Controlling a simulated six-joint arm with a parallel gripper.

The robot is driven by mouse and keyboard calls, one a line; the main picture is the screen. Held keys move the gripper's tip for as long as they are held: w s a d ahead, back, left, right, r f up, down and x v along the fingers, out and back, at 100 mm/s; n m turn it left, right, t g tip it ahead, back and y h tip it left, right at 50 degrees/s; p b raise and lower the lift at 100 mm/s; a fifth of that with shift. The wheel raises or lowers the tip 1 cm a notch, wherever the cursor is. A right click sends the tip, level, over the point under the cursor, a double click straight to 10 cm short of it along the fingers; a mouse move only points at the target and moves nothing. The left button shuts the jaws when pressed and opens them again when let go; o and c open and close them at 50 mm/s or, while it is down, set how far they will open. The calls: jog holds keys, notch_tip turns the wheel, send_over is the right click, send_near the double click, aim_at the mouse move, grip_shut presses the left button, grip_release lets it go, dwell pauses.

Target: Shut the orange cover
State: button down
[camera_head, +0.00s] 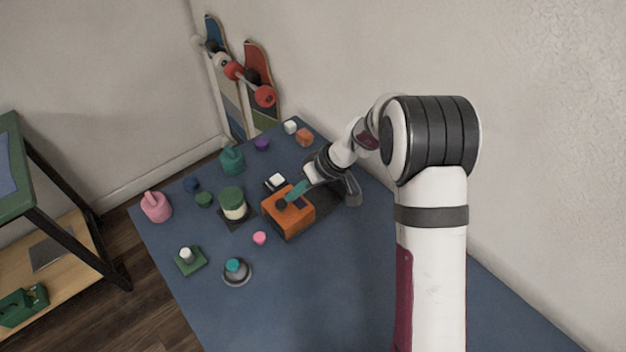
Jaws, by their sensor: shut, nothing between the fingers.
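The orange cover (288,221) is a boxy orange piece on a dark base, near the middle of the blue table. Its top carries a dark round spot and a dark patch. From this view I cannot tell whether the cover is fully shut. My gripper (289,199), with teal fingers, reaches in from the upper right. It is shut and empty, with its tips over the top of the orange cover. I cannot tell whether they touch it. The fingers hide part of the top.
A white-topped block (276,181) stands just behind the cover, and a green-topped cylinder (232,203) to its left. A pink ball (259,238) and a teal-topped round piece (236,269) lie in front. The blue table (290,310) is clear at the front. Skateboards (262,85) lean behind.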

jog(key=shift+s+a, duration=0.2)
jog(key=shift+s, duration=0.1)
jog(key=shift+f, duration=0.1)
jog(key=v, duration=1)
jog(key=s+d+r+m+h, duration=0.1)
jog(key=s+d+r+m, duration=0.2)
jog(key=s, duration=0.4)
jog(key=s+d+r+m+h, duration=0.1)
jog(key=s+r+m, duration=0.25)
jog(key=s, duration=0.45)
jog(key=s+d+m+h, duration=0.1)
jog(key=s+d+m, duration=0.1)
jog(key=s, duration=0.5)
jog(key=s+d+m+h, duration=0.2)
jog(key=s+d+m, duration=0.1)
jog(key=s+m, duration=0.2)
jog(key=s+f, duration=0.1)
jog(key=s, duration=0.1)
jog(key=shift+s+g, duration=0.3)
jog(key=shift+s, duration=0.05)
